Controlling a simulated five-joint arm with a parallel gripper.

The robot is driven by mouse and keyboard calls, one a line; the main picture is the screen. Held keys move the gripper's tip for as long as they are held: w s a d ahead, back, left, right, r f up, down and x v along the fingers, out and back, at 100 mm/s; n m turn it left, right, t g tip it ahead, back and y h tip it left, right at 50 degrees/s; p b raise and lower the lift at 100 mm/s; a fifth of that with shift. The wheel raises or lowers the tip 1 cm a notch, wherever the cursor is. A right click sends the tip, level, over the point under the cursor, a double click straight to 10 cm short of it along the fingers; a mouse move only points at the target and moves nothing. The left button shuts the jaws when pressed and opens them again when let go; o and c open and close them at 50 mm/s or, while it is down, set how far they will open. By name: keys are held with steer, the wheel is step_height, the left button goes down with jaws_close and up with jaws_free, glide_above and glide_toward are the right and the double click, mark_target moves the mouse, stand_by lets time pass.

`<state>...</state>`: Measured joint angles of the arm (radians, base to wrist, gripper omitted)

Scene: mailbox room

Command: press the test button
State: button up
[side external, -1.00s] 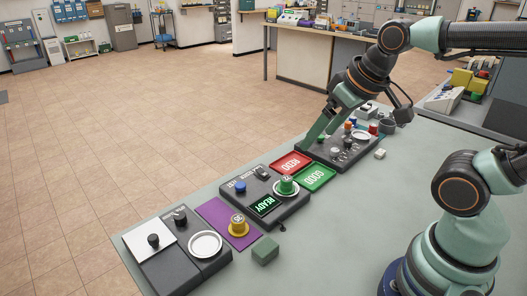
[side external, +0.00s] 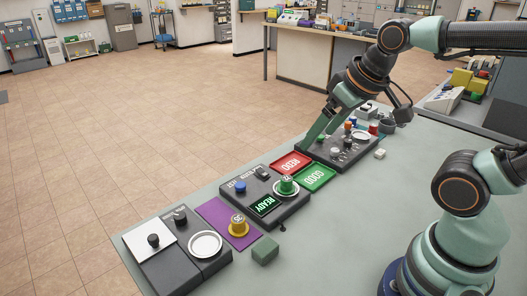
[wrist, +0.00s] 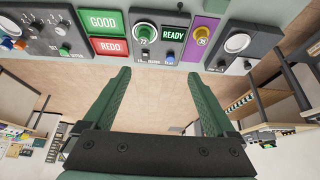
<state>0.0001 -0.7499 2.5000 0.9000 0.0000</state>
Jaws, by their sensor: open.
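The dark tester panel (side external: 290,211) lies on the bench in mid-picture in the side view. It has a blue button (side external: 240,187), a READY display (side external: 264,205), a dark switch (side external: 261,172) and a green numbered piece (side external: 287,185) in a pale ring. The wrist view shows the blue button (wrist: 170,55) small beside READY, at the top, between and beyond my fingertips. I cannot read its label surely. My gripper (side external: 312,141) is above the bench's far edge, close to the rear knob panel, apart from the blue button. The wrist view shows my gripper (wrist: 158,76) open and empty.
Red REDO (side external: 291,163) and green GOOD (side external: 315,178) plates lie behind the tester. A knob panel (side external: 333,153) is farther back. In front are a purple mat (side external: 212,211) with a yellow piece (side external: 238,225), a dish panel (side external: 205,244) and a green block (side external: 265,250).

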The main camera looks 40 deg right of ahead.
jaws_close()
stand_by(1.7)
